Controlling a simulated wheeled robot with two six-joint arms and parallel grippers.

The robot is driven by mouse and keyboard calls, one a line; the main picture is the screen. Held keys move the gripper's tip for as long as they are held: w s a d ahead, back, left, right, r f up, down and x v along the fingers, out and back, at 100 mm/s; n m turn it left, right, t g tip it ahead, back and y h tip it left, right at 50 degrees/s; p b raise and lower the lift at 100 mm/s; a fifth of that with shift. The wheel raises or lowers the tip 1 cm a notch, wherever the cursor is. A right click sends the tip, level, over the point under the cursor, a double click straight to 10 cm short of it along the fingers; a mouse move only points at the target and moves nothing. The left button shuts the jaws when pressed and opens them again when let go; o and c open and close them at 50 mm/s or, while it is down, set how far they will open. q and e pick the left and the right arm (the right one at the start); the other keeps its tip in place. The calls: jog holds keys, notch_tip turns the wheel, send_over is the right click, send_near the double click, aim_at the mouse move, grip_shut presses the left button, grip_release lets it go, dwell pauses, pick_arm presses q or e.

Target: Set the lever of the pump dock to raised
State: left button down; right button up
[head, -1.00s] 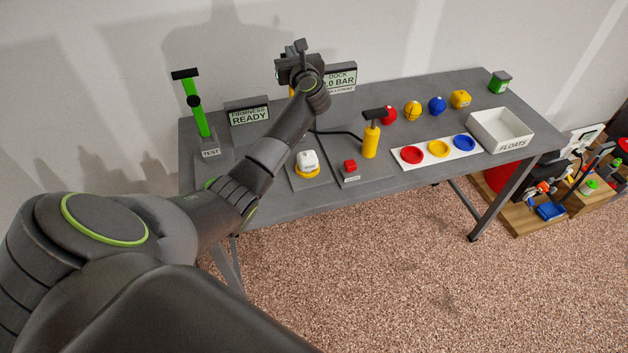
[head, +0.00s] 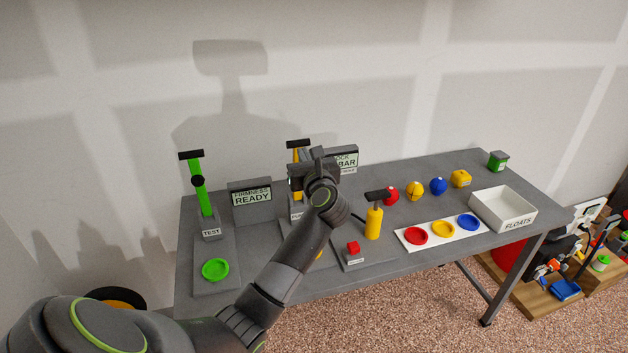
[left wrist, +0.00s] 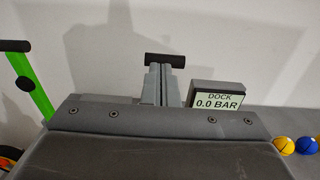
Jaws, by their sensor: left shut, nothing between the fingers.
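The pump dock lever is a yellow post with a black crossbar handle (head: 298,144), standing roughly upright at the back of the table. Its handle (left wrist: 165,60) also shows in the left wrist view, just beyond the fingertips; the post below is hidden behind my fingers. The dock's display (left wrist: 217,99) reads "DOCK 0.0 BAR"; in the head view my gripper partly covers the display (head: 347,158). My left gripper (head: 312,172) is shut and empty, in front of the lever. I cannot tell whether it touches the lever. My right gripper is not in view.
A green test lever (head: 199,190) and a "FIRMNESS READY" sign (head: 252,197) stand left. A yellow hand pump (head: 373,222), a red button (head: 353,247), colored balls and a white "FLOATS" bin (head: 503,208) are right. My arm hides part of the dock.

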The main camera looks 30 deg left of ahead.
pick_arm(q)
jog(key=b+v, duration=0.2)
jog(key=v, duration=0.6)
dwell(0.4)
